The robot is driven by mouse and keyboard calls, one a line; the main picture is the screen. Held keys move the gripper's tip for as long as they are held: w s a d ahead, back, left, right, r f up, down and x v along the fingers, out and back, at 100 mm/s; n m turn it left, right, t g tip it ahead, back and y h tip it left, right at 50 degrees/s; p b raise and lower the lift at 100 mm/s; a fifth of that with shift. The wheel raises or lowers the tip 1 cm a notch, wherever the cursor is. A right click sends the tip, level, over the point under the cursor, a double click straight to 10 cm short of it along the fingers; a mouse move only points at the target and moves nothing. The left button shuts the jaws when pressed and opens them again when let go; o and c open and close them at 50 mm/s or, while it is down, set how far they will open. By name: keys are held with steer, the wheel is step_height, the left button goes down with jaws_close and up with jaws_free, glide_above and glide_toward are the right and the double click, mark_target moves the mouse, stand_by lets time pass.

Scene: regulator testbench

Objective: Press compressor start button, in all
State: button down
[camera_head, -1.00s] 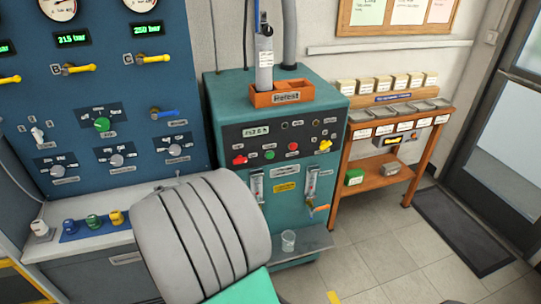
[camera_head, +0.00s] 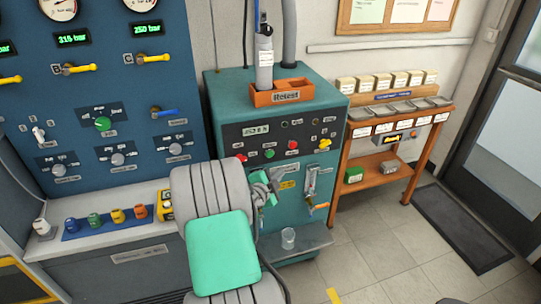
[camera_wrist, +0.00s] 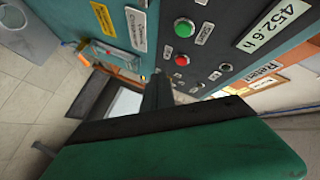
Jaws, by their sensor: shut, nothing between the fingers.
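The teal compressor cabinet (camera_head: 225,90) has a dark control panel with a green button (camera_head: 269,154), a red button (camera_head: 292,145), a red switch (camera_head: 240,158) and a yellow switch (camera_head: 325,143). In the wrist view the green button (camera_wrist: 184,27) and red button (camera_wrist: 182,60) show beside a small label and the hour display (camera_wrist: 270,26). My gripper (camera_wrist: 158,88) is shut and empty, its dark fingers pointing toward the cabinet front below the panel's edge. In the head view my gripper (camera_head: 264,190) is partly hidden by my arm. I cannot tell any contact with the buttons.
A clear cup (camera_head: 288,238) stands on the drip shelf below. A blue gauge panel (camera_head: 120,90) is at left, and a wooden rack (camera_head: 400,150) at right. The floor in front is open.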

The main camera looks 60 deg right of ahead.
mark_target(270, 154)
steer(key=w+d+b, duration=0.2)
steer(key=w+d, duration=0.3)
stand_by(0.3)
steer(key=shift+w+d+f+b, duration=0.1)
steer(key=shift+b, duration=0.25)
stand_by(1.5)
steer(key=shift+w+d+b, duration=0.2)
steer(key=shift+w+b, duration=0.05)
steer(key=shift+b, duration=0.3)
